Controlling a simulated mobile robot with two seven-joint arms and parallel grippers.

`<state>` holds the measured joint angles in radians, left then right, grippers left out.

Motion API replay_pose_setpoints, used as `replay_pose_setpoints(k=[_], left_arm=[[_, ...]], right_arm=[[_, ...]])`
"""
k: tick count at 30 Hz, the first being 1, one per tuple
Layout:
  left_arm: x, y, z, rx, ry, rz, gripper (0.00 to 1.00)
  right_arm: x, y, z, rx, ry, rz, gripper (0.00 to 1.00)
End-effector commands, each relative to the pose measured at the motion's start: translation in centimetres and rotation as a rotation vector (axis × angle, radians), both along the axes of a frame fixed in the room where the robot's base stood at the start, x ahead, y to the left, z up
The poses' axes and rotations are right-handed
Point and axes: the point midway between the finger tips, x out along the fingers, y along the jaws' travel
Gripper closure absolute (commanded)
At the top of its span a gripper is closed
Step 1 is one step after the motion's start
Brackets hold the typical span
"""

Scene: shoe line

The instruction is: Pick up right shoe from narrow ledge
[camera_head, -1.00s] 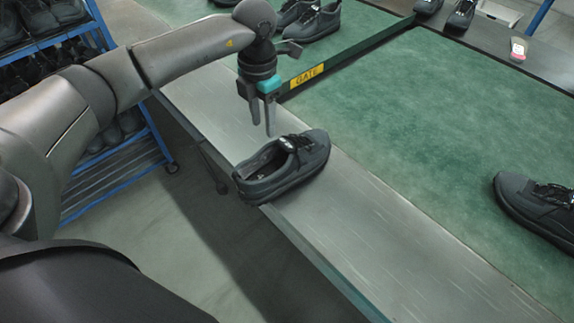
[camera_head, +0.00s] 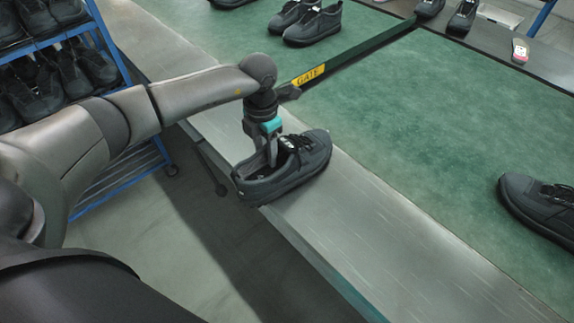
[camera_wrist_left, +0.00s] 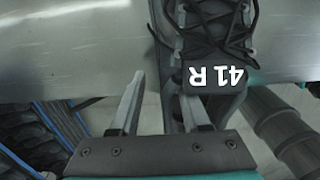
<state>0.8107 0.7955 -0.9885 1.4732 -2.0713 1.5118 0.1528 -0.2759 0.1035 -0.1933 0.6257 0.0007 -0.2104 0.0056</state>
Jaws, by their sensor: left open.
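The right shoe (camera_head: 300,178), dark grey with a white "41 R" on its tongue, sits on the narrow metal ledge (camera_head: 400,235). Its heel end points left and reaches over the ledge's front edge. My left gripper (camera_head: 273,160) is open and points down at the shoe's opening. In the left wrist view the shoe (camera_wrist_left: 212,45) shows its laces and tongue label. There the left gripper (camera_wrist_left: 162,95) appears to have one finger outside the shoe's side wall and one inside, near the tongue. Contact cannot be told. My right gripper is not in view.
A green belt (camera_head: 440,130) lies behind the ledge, with a dark bar marked GATE (camera_head: 308,75) across it. Another dark shoe (camera_head: 540,205) is at the right, and a pair (camera_head: 308,22) stands beyond the bar. A blue shoe rack (camera_head: 105,45) stands at left.

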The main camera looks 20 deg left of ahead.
Motion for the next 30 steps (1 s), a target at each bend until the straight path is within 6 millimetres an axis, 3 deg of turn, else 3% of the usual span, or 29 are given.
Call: replay_pose_setpoints(k=[2,13,30], left_arm=[[0.01,0.01,0.07,0.000,0.000,0.000,0.57],[0.02,0.01,0.11,0.000,0.000,0.001,0.99],[0.03,0.01,0.12,0.000,0.000,0.001,1.00]], right_arm=[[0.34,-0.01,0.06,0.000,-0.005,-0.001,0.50],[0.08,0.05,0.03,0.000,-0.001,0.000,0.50],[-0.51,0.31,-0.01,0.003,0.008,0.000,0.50]])
